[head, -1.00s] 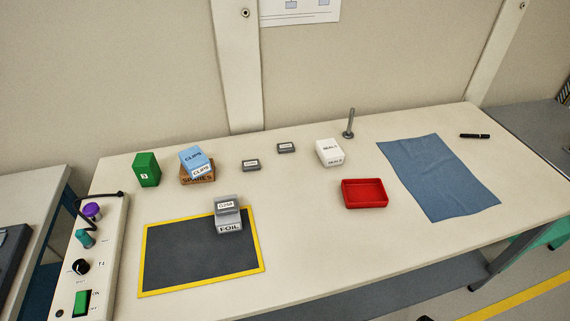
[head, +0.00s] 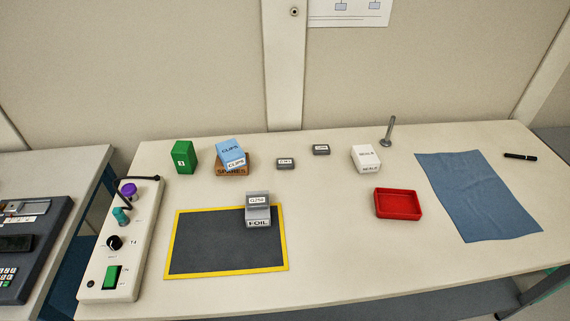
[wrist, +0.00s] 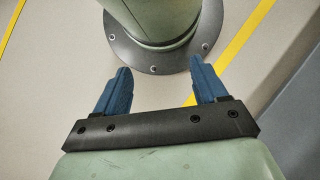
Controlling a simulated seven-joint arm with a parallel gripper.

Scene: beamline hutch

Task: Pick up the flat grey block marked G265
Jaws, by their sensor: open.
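Three small flat grey blocks with white labels are in the head view. One grey block (head: 258,198) sits on top of a grey box marked FOIL (head: 258,219), at the upper right of the dark mat. A second grey block (head: 285,164) and a third grey block (head: 321,150) lie on the table behind, apart from each other. Their labels are too small to read surely, so I cannot tell which is G265. My gripper (wrist: 160,68) is open and empty in the wrist view, above the floor and my base, away from the table. The head view does not show it.
The yellow-edged mat (head: 215,250) lies in front. Behind are a green box (head: 184,156) and a blue CLIPS box (head: 230,151) on a brown box (head: 233,170). A white box (head: 365,158), red tray (head: 398,204), grey post (head: 388,131) and blue cloth (head: 475,195) are rightward. A control panel (head: 122,240) stands left.

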